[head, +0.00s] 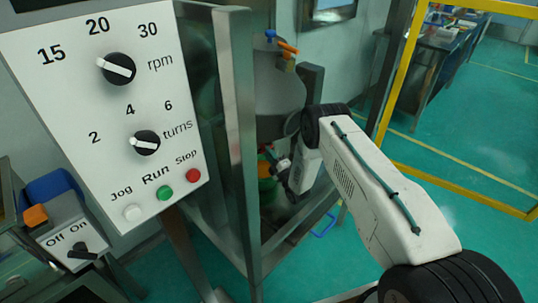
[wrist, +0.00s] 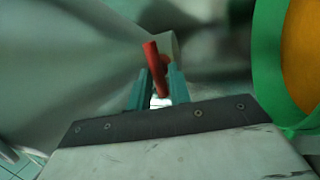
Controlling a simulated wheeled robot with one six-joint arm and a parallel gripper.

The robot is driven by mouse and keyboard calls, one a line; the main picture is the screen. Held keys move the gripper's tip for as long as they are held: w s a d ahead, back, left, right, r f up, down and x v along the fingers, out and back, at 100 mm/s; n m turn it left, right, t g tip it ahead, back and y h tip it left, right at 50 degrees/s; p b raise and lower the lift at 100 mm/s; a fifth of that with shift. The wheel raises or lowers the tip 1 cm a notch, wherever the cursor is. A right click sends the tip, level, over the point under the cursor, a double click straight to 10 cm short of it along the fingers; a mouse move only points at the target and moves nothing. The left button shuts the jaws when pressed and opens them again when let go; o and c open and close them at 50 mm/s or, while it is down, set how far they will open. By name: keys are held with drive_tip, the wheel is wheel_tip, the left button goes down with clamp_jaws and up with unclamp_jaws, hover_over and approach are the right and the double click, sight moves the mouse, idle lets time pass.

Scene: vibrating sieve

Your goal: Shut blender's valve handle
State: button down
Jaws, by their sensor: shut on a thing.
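The valve handle (wrist: 153,56) is a red lever, seen between the two teal fingers of my gripper (wrist: 159,82) in the wrist view. My gripper is shut on it, and the handle's top end sticks up past the fingertips. In the head view, the grey blender vessel (head: 276,88) stands behind a metal frame. My white arm reaches in from the right, and my gripper (head: 272,160) is under the vessel, small and partly hidden by the frame post. The valve body is hard to make out.
A control panel (head: 100,110) with knobs and buttons and the metal frame post (head: 238,130) stand left of my arm. A green and orange round object (wrist: 270,75) is close on the right in the wrist view. Open green floor (head: 460,170) lies to the right.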

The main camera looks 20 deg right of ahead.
drive_tip(key=shift+w+r+n, duration=0.2)
drive_tip(key=shift+r+n, duration=0.2)
drive_tip(key=c, duration=1.5)
unclamp_jaws()
drive_tip(key=shift+o, duration=0.5)
drive_tip(key=shift+s+f, duration=0.1)
drive_tip(key=shift+f, duration=0.05)
